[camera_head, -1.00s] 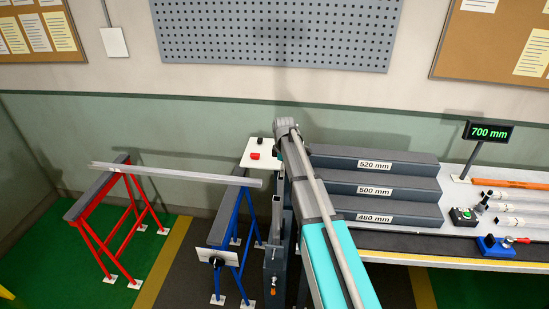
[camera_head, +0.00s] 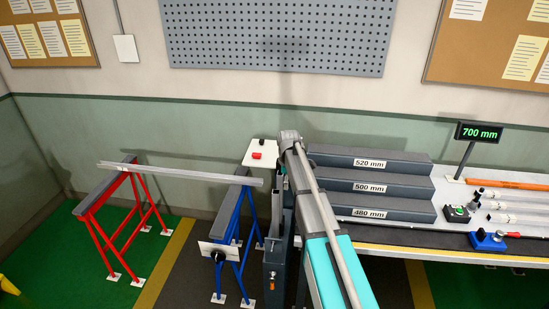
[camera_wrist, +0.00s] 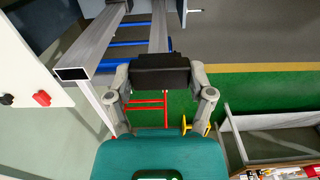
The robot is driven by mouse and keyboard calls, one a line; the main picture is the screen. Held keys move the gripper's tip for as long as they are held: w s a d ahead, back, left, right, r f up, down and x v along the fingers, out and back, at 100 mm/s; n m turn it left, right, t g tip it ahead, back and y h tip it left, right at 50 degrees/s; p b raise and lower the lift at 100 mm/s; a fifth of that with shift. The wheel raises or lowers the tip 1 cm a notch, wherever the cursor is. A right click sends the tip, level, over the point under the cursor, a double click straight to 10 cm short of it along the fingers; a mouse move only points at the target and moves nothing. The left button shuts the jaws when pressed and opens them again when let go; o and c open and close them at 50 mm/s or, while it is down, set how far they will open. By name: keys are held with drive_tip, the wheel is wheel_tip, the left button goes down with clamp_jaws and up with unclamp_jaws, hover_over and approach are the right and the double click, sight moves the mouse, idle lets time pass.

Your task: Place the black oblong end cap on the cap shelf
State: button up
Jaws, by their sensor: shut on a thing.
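My gripper (camera_wrist: 162,76) is shut on a black oblong end cap (camera_wrist: 160,74), held between its two fingertips in the wrist view. The cap shelf (camera_wrist: 30,55) is the white plate at the left of that view, apart from the held cap. The shelf also shows in the head view (camera_head: 265,146), left of my arm's upper end. A red cap (camera_head: 257,156) and a small black cap (camera_head: 262,142) are on it. In the head view my gripper and the held cap are hidden behind my arm.
A profile (camera_head: 185,174) lies across a red trestle (camera_head: 115,205) and a blue trestle (camera_head: 230,212). In the wrist view a hollow profile end (camera_wrist: 72,74) is between the shelf and my gripper. Labelled grey blocks (camera_head: 370,186) stand on the bench right of my arm.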

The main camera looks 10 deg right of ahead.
drive_tip(key=shift+s+f+b, duration=0.2)
drive_tip(key=shift+f+b, duration=0.45)
drive_tip(key=shift+f, duration=0.15)
drive_tip(key=shift+s+f+b, duration=0.2)
drive_tip(key=shift+f+b, duration=0.4)
drive_tip(key=shift+f, duration=0.15)
wheel_tip(320, 180, down, 2)
drive_tip(key=shift+f+b, duration=0.1)
drive_tip(key=shift+b, duration=1.05)
drive_tip(key=shift+s, duration=0.1)
